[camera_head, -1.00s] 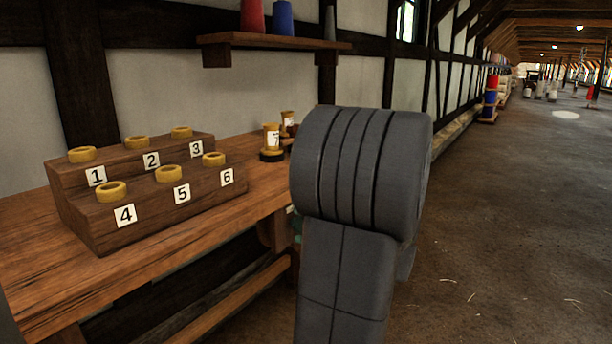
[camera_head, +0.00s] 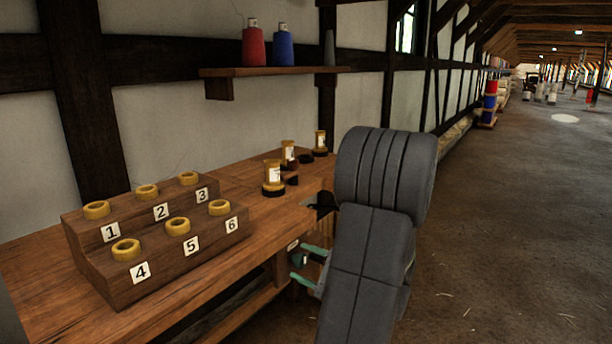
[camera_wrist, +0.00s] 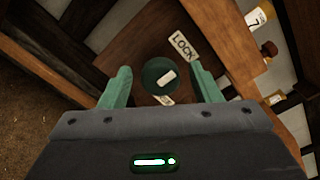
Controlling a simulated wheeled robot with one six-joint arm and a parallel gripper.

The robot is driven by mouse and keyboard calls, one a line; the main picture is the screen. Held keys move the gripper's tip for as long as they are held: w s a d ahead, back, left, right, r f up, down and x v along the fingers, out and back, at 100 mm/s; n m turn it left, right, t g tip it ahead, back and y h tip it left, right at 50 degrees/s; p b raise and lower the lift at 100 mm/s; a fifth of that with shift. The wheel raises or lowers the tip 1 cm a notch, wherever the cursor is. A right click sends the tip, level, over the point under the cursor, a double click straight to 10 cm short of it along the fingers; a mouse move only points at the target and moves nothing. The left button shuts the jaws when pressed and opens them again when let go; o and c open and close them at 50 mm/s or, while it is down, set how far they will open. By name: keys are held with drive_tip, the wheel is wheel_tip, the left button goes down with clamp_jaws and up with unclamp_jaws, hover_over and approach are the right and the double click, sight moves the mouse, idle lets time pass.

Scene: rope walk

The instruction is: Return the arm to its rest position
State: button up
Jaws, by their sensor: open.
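My arm (camera_head: 370,250) stands bent in front of the bench's right end in the head view. My gripper (camera_head: 298,262) shows its green fingers left of the arm, beside the bench's front edge and pointing left. In the wrist view my gripper (camera_wrist: 160,72) has its two green fingers spread apart, with nothing held between them. Beyond the fingers is a round dark green thing (camera_wrist: 152,72) with a white piece on it. It lies on a brown wooden surface (camera_wrist: 130,45) beside a label reading LOCK (camera_wrist: 183,46).
The bench (camera_head: 230,270) holds a stepped wooden rack (camera_head: 100,272) with yellow rings and numbered labels. Amber labelled jars (camera_head: 273,176) stand near its right end. A wall shelf (camera_head: 270,71) carries a red spool (camera_head: 253,46) and a blue spool (camera_head: 283,47). Open floor (camera_head: 510,220) lies right.

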drive_tip(key=m+p, duration=0.4)
drive_tip(key=p, duration=0.1)
drive_tip(key=m+p, duration=0.3)
drive_tip(key=shift+w+r, duration=0.1)
drive_tip(key=shift+r, duration=0.2)
drive_tip(key=shift+d+f+m+p, duration=0.1)
drive_tip(key=shift+f+m+p, duration=0.05)
drive_tip(key=shift+m+p, duration=1.3)
drive_tip(key=shift+f, duration=0.1)
